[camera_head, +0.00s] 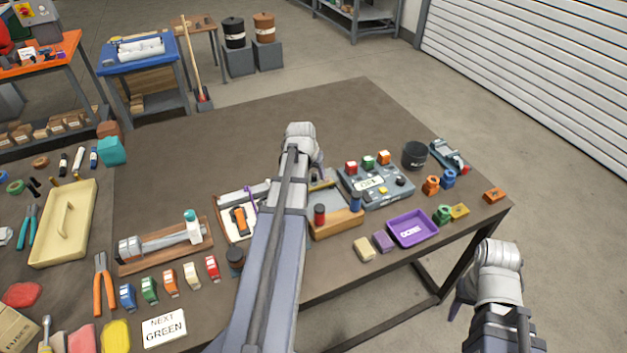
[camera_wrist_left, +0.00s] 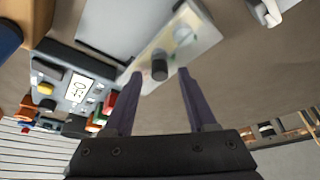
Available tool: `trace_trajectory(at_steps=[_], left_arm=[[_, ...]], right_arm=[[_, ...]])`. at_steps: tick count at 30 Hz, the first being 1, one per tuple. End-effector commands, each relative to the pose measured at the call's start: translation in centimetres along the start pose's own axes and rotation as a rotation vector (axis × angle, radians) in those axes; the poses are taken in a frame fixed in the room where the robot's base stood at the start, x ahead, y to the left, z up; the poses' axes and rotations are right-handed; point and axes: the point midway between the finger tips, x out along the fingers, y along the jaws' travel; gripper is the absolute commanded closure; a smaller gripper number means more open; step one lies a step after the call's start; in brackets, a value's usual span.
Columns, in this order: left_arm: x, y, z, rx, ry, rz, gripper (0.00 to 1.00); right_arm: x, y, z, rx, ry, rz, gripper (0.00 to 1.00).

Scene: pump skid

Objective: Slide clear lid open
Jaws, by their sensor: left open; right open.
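In the left wrist view, a pale, see-through-looking panel (camera_wrist_left: 200,35), which looks like the clear lid, lies slanted with a black knob (camera_wrist_left: 160,70) standing on it. A round greenish shape shows through or on it. My left gripper (camera_wrist_left: 160,82) is open, its two dark purple fingers on either side of the knob's near side, with gaps on both sides. I cannot tell how far above the panel the fingertips are. In the head view my left arm hides the gripper and most of the lid.
A grey control box (camera_head: 375,188) with coloured buttons stands to the right of my left wrist. A wooden block (camera_head: 337,225) with red and blue cylinders is in front. A purple tray (camera_head: 412,229), black cup (camera_head: 415,155) and wooden fixture (camera_head: 165,250) stand nearby. The table's back middle is clear.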

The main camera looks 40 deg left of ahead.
Motion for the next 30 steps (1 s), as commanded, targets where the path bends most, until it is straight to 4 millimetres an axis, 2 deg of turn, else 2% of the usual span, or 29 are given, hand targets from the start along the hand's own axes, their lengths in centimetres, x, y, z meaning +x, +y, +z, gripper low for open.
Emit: trace_trajectory(at_steps=[2,10,25,30], left_arm=[[0.69,-0.01,0.03,0.000,0.000,0.000,0.43],[0.59,0.02,-0.03,0.000,0.000,0.000,0.43],[0.59,0.02,-0.01,0.000,0.000,0.000,0.99],[0.60,0.01,-0.02,0.000,0.000,0.000,1.00]], right_arm=[[0.64,-0.06,-0.04,0.000,0.000,0.000,0.50],[0.53,-0.05,-0.03,0.000,0.000,0.000,0.50],[0.54,-0.05,-0.03,0.000,0.000,0.000,0.50],[0.54,-0.05,-0.03,0.000,0.000,0.000,0.50]])
